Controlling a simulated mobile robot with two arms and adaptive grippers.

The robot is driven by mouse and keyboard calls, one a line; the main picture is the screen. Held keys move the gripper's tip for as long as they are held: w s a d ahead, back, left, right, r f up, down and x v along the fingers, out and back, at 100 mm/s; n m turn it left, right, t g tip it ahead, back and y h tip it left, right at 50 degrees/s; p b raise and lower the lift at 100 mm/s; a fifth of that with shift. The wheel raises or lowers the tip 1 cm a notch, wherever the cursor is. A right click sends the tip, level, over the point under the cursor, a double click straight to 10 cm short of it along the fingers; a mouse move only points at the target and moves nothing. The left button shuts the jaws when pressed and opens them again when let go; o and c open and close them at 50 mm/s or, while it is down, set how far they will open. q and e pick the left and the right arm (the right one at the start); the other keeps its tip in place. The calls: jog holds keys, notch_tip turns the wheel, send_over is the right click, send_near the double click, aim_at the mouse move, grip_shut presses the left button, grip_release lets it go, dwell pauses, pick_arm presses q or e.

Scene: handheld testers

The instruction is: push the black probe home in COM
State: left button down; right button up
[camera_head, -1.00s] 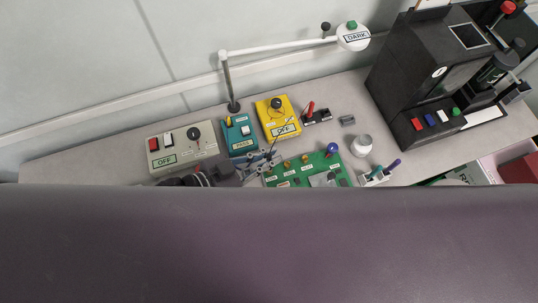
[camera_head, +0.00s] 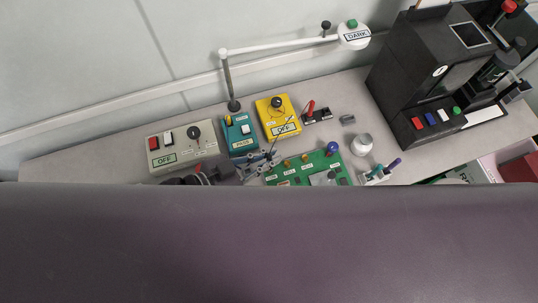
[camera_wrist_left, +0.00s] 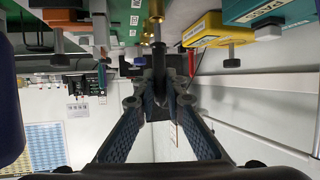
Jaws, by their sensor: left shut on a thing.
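My left gripper (camera_head: 270,160) reaches in from the lower left, beside the green board (camera_head: 306,166) and below the teal box (camera_head: 239,133). In the left wrist view its fingers (camera_wrist_left: 160,108) are closed on a slim dark piece that looks like the black probe (camera_wrist_left: 158,72). A brass post (camera_wrist_left: 152,28) stands close to the held piece; I cannot tell whether they touch. The yellow meter (camera_head: 290,104) reads OFF and stands behind the gripper. The COM label is too small to read. A red probe (camera_head: 311,107) stands in a black holder (camera_head: 322,116). My right gripper is not in view.
A grey box (camera_head: 183,144) stands at the left and a white jar (camera_head: 362,144) right of the board. A lamp arm (camera_head: 285,45) reaches over the back. A large black machine (camera_head: 420,65) fills the right. A dark purple surface hides the front.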

pick_arm(q)
jog(key=shift+f+b, duration=0.45)
jog(key=shift+f, duration=0.45)
jog(key=c, duration=1.9)
grip_release()
notch_tip(320, 180, up, 10)
